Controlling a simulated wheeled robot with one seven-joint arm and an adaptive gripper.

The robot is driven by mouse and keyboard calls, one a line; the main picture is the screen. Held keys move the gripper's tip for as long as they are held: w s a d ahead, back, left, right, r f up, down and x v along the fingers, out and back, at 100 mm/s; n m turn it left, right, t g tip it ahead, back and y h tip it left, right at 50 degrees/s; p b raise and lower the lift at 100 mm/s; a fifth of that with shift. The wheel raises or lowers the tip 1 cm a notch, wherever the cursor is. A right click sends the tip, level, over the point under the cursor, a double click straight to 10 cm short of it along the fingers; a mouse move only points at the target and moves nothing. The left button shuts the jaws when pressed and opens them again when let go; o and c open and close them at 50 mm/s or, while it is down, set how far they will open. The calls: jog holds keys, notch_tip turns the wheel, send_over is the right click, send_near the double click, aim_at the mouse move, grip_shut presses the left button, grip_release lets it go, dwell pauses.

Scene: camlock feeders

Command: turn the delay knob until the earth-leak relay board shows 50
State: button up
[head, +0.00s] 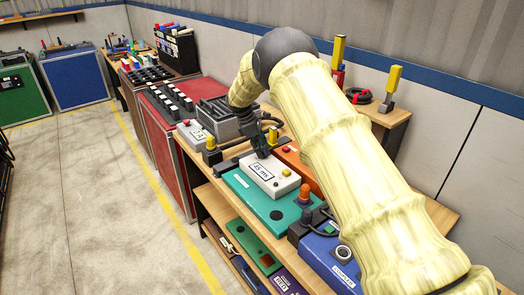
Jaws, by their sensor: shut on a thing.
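The earth-leak relay board looks to be the white box (281,186) on a teal base plate (243,193), on the bench in the middle of the head view. Its display (262,172) appears to read 45 ms, in small print. My gripper (262,152) points down at the far left end of the box and is shut on the delay knob. The knob itself is hidden by the fingers.
An orange box (290,153) stands close behind the board. A grey-white box (190,131) and a yellow-topped black part (211,146) are to the left. The floor in front is clear.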

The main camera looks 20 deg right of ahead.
jog(key=shift+m+g, duration=0.3)
jog(key=shift+m, duration=0.4)
jog(key=shift+w, duration=0.1)
jog(key=o, duration=1)
jog(key=v, duration=1.2)
jog(key=shift+w+d, duration=0.1)
jog(key=shift+d, duration=0.1)
